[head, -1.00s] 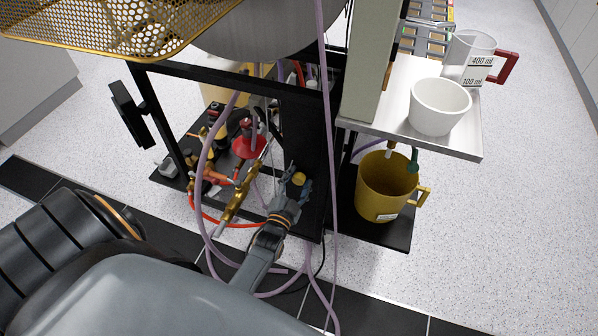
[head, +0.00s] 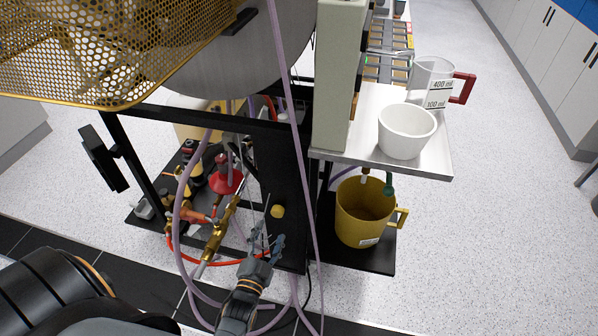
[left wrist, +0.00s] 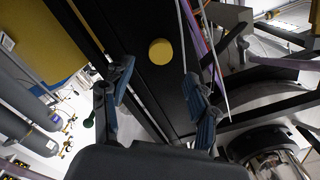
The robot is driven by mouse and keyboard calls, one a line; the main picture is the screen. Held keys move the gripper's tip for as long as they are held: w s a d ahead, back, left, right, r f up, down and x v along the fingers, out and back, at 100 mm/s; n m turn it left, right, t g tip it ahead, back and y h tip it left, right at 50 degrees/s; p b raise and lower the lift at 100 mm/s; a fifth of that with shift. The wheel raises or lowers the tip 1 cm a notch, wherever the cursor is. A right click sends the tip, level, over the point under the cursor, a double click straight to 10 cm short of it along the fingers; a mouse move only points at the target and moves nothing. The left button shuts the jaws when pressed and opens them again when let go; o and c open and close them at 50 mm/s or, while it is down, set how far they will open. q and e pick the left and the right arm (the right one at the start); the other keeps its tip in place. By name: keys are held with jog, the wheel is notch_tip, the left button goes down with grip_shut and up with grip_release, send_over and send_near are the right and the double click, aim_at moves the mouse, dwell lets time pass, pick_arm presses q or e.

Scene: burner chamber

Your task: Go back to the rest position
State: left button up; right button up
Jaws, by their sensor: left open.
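My left gripper (head: 264,246) is low in front of the black post of the burner frame in the head view. Its fingers are apart with nothing between them. In the left wrist view the two blue-grey fingers (left wrist: 160,92) stand wide apart. A round yellow knob (head: 277,211) on the black post is just beyond the fingertips, apart from them. The knob also shows in the left wrist view (left wrist: 161,51), above the gap between the fingers. My right gripper is not in view.
Purple hoses (head: 181,215) hang close beside the gripper. Brass valve pipework (head: 219,232) and a red valve part (head: 223,178) are to its left. A yellow jug (head: 362,213) stands on the black lower shelf to the right. A white cup (head: 406,131) stands on the metal shelf above.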

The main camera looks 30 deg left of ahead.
pick_arm(q)
jog(key=s+d+f+n+g+h+p, duration=0.1)
jog(key=s+d+f+g+h+p, duration=0.1)
jog(key=s+d+f+g+p, duration=0.4)
jog(key=s+d+f+g+h+p, duration=0.1)
jog(key=s+d+f+h+p, duration=0.15)
jog(key=s+f, duration=0.4)
jog(key=s+f+n+g+p, duration=0.1)
jog(key=s+f+g, duration=0.3)
jog(key=s, duration=0.8)
jog(key=s+a+f+n+g+p, duration=0.1)
jog(key=s+f+g+p, duration=0.3)
jog(key=s, duration=0.8)
jog(key=shift+s+a+f+g, duration=0.2)
jog(key=shift+s+f+g, duration=0.1)
jog(key=shift+f+g, duration=0.4)
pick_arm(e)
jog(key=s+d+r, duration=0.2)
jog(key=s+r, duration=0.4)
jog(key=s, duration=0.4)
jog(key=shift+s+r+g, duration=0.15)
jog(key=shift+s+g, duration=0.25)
pick_arm(q)
jog(key=shift+w, duration=0.15)
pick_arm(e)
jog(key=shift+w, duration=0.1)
